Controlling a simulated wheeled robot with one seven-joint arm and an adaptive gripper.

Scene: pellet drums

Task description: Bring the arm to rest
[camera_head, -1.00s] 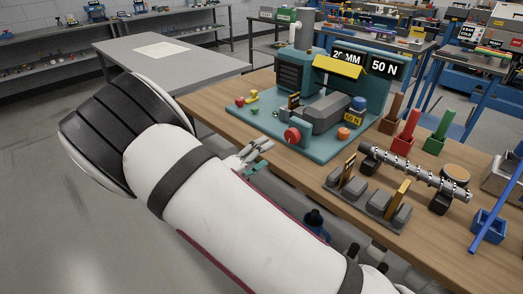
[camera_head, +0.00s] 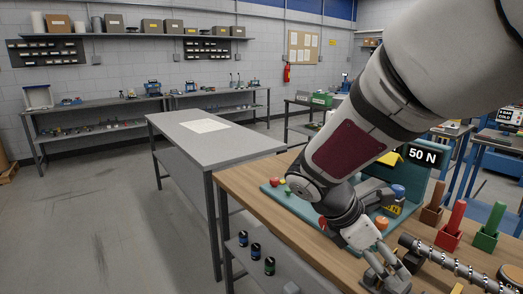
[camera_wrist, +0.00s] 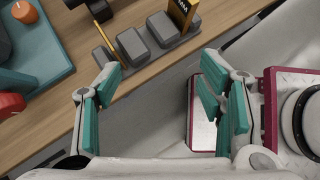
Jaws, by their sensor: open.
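My gripper (camera_wrist: 160,98) is open and empty in the wrist view, its teal-padded fingers wide apart above the front edge of the wooden bench (camera_wrist: 62,124). In the head view my gripper (camera_head: 388,278) hangs low at the bench's front, below my white arm, which crosses the upper right of the picture. The arm hides much of the teal machine base (camera_head: 269,189) and the machine on it. Nothing is between the fingers.
Grey blocks with upright gauges (camera_wrist: 150,38) stand on the bench near my gripper. A grey table (camera_head: 180,122) is left; the floor (camera_head: 90,215) there is clear.

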